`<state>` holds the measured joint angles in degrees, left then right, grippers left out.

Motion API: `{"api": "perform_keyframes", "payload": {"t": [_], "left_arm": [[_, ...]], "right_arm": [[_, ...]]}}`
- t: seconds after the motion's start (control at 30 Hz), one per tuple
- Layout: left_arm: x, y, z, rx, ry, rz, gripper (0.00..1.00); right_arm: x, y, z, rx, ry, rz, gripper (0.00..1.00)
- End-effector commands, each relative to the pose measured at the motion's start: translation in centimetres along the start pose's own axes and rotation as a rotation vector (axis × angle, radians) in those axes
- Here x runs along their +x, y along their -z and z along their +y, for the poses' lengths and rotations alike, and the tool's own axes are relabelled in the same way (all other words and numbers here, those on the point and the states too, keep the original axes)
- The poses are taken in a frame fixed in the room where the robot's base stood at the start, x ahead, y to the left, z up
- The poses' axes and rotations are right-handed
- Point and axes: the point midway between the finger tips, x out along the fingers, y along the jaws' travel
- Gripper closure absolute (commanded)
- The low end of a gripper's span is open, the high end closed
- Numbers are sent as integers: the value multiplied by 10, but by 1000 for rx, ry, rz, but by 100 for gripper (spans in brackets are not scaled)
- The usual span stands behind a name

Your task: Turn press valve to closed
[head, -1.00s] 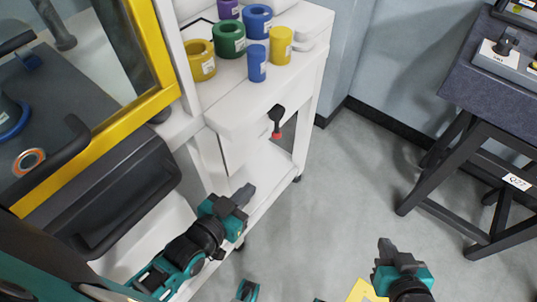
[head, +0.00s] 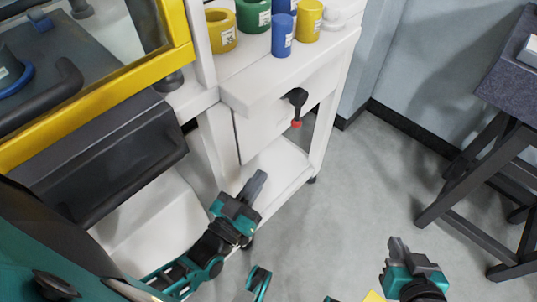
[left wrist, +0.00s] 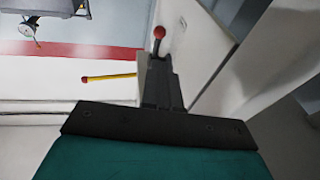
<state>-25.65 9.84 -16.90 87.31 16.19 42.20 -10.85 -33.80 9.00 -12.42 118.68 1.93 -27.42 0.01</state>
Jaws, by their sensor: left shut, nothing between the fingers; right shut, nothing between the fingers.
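The press valve (head: 297,98) is on the white front panel of a cart. Its black lever hangs down from the pivot to a red tip. My left gripper (head: 258,182) is shut and empty, below and to the left of the valve in the head view, apart from it. In the left wrist view a red knob on a dark stem (left wrist: 159,33) shows just beyond the tips of my left gripper (left wrist: 160,65); I cannot tell how far away it is. My right gripper (head: 397,246) is shut and empty above the floor at lower right.
Yellow, green and blue rings and cylinders (head: 282,36) stand on the cart top (head: 290,67). The yellow-framed press (head: 110,122) is at left. A dark table (head: 510,75) stands at right. The left wrist view also shows a yellow rod with a red end (left wrist: 110,77). Grey floor lies between.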

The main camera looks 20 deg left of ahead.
Motion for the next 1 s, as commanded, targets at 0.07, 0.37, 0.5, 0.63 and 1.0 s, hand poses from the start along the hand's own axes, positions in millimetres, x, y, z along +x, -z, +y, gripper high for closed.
{"api": "perform_keyframes", "payload": {"t": [0.07, 0.37, 0.5, 0.63, 1.0], "left_arm": [[14, 0, 0, 0, 0, 4, 100], [78, 0, 0, -1, 0, 5, 100], [103, 0, 0, -1, 1, 3, 100], [119, -1, 0, -1, 0, 1, 100], [129, 0, 0, -1, 0, -1, 100]], "right_arm": [[1, -2, 0, 2, -1, -2, 100], [5, -9, -1, 9, -2, -2, 100], [7, -12, 0, 10, -2, -2, 100], [8, -14, 0, 10, -2, -3, 100], [9, -15, 0, 9, -3, -3, 100]]}}
